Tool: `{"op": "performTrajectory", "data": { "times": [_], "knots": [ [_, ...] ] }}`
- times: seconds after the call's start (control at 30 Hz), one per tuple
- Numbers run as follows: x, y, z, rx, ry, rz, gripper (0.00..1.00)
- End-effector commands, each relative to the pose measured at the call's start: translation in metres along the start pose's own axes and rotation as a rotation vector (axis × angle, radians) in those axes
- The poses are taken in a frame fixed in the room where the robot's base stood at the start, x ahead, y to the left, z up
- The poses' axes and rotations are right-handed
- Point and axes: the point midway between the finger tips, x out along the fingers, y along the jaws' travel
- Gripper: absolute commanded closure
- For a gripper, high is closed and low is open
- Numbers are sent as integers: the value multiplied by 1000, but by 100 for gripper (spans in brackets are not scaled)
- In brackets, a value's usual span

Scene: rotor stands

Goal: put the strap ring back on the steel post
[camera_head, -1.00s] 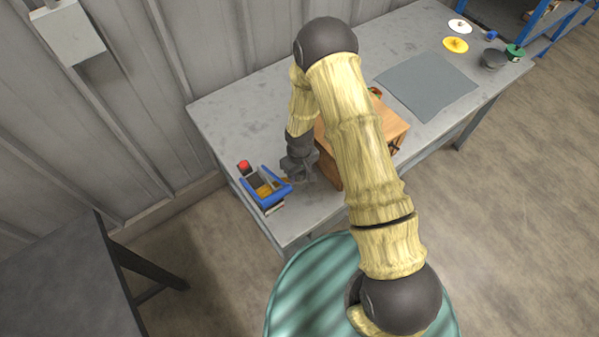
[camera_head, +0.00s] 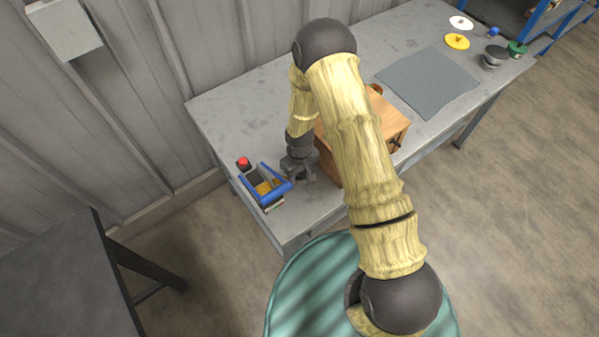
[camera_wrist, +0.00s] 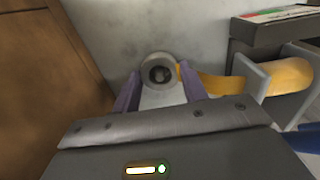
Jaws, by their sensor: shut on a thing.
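My gripper (camera_head: 300,178) points down at the table's left end, beside the blue-framed holder (camera_head: 270,200). In the wrist view its purple fingers (camera_wrist: 160,90) are shut on a grey round strap ring (camera_wrist: 146,72) with a dark middle. An orange strap (camera_wrist: 222,86) runs from the ring's right side toward the orange band (camera_wrist: 290,77) at the holder. I cannot clearly make out the steel post, nor tell whether anything passes through the ring. In the head view the ring is hidden at the gripper.
A wooden box (camera_head: 388,130) stands close right of my gripper and also fills the wrist view's left side (camera_wrist: 45,75). A red-topped thing (camera_head: 243,162) stands by the holder. A grey mat (camera_head: 428,82) and several small parts lie farther right.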

Motion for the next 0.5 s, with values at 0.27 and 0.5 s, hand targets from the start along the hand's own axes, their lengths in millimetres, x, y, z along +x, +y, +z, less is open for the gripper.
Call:
{"op": "performTrajectory", "data": {
  "times": [0.27,0.5],
  "knots": [
    [1,0,0,0,0,0,77],
    [1,0,0,0,0,0,37]
  ]
}}
